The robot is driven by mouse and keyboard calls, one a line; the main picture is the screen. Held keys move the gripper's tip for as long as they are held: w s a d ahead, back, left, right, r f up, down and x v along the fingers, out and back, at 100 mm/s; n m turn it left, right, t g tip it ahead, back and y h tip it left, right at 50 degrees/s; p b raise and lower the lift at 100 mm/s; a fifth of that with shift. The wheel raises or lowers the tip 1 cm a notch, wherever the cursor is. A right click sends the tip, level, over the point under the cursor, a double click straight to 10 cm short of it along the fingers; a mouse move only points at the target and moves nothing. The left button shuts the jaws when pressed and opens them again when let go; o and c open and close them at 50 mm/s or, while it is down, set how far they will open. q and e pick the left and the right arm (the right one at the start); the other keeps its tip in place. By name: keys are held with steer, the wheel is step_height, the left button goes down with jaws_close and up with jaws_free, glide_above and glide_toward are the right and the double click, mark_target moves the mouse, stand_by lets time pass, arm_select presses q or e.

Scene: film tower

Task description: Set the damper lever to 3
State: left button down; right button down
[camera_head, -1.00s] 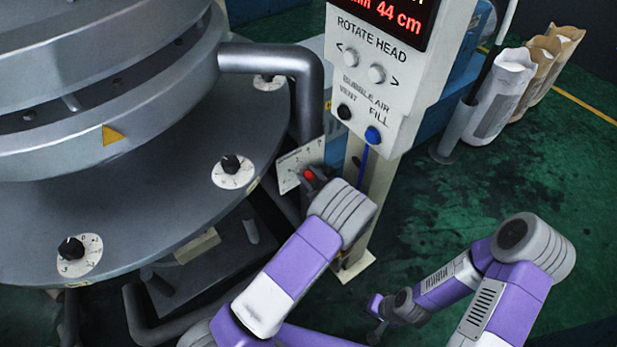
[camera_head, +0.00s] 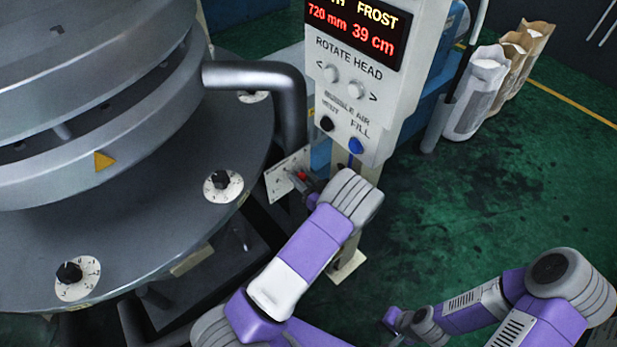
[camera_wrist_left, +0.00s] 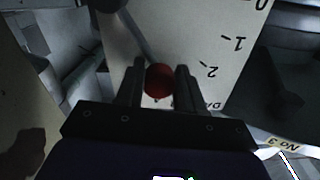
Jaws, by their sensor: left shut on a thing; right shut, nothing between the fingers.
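The damper lever ends in a red knob (camera_head: 302,175) in front of a pale scale plate (camera_head: 277,178) below the control column. In the left wrist view the red knob (camera_wrist_left: 159,82) sits between the two fingers of my left gripper (camera_wrist_left: 160,88), which is shut on it. The scale plate (camera_wrist_left: 225,45) there shows 0, 1 and 2; the rest of the scale is hidden behind the gripper, so I cannot tell the lever's exact setting. In the head view my left gripper (camera_head: 308,190) is mostly hidden by its wrist. My right gripper (camera_head: 392,319) is shut and empty, low over the floor.
The control column (camera_head: 372,75) reads 720 mm and 39 cm, with rotate buttons and a blue FILL knob (camera_head: 356,146). The big round machine (camera_head: 130,230) with dials fills the left. Pale sacks (camera_head: 475,95) stand at the back. Green floor is clear on the right.

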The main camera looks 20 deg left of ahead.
arm_select(q)
steer(key=shift+s+a+f, duration=0.15)
steer(key=shift+s+f, duration=0.25)
steer(key=shift+f, duration=0.05)
steer(key=c, duration=1)
jaws_free()
steer(key=shift+c, duration=0.2)
steer(key=shift+o, duration=1.1)
steer(key=shift+r, duration=0.2)
steer(key=shift+w, duration=0.1)
steer(key=shift+d+r, duration=0.1)
steer(key=shift+d, duration=0.35)
steer(key=p+v, duration=0.1)
steer(key=v, duration=0.6)
